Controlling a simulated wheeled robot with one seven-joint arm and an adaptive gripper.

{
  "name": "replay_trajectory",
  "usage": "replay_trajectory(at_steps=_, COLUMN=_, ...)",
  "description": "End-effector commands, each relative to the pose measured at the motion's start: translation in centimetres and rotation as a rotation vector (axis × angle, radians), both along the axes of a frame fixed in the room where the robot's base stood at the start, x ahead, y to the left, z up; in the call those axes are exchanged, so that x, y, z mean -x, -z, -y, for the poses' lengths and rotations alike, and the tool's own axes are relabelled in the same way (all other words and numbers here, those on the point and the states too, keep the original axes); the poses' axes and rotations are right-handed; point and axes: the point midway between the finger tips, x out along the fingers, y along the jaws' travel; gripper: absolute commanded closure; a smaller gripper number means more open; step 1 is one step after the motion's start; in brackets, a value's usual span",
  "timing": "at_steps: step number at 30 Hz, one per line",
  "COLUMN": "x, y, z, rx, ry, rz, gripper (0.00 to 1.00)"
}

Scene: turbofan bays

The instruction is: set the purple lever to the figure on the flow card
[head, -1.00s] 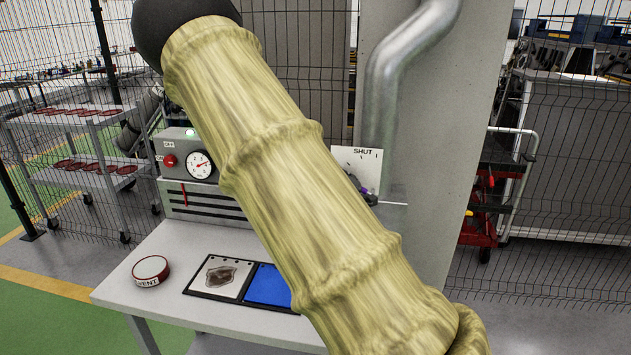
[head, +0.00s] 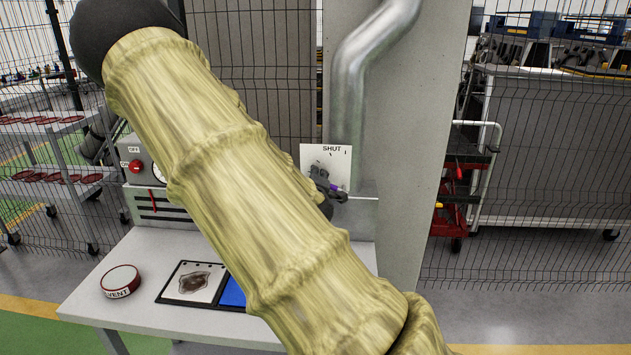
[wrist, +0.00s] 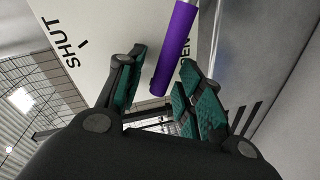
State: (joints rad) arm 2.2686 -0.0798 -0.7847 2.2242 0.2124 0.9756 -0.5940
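The purple lever (wrist: 175,45) lies between the teal-padded fingers of my gripper (wrist: 163,72) in the wrist view. The fingers are apart, with a gap visible beside the lever. In the head view, my gripper (head: 324,181) is at the white dial plate (head: 338,156), and only a little of the purple lever (head: 337,188) shows. The plate reads SHUT at its top in the head view; a second word in the wrist view is partly hidden by the lever. I cannot make out a flow card figure; a white card (head: 196,279) on the table bears a brown stain.
A round red-and-white VENT tin (head: 121,280) and a blue panel (head: 232,293) are on the grey table (head: 150,317). A grey gauge box (head: 134,150) stands behind, partly hidden by my arm. A metal pipe (head: 352,85) runs above the dial plate.

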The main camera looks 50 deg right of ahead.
Motion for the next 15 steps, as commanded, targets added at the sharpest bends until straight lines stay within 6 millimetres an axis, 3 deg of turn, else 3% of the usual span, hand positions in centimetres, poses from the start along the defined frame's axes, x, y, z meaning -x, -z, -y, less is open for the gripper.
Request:
replay_trajectory(at_steps=8, x=0.5, y=-0.2, z=-0.7, rx=0.000, ry=-0.002, rz=0.001, gripper=0.64)
replay_trajectory(at_steps=15, x=2.9, y=-0.9, z=-3.7, rx=0.001, ry=-0.001, rz=-0.001, gripper=0.64)
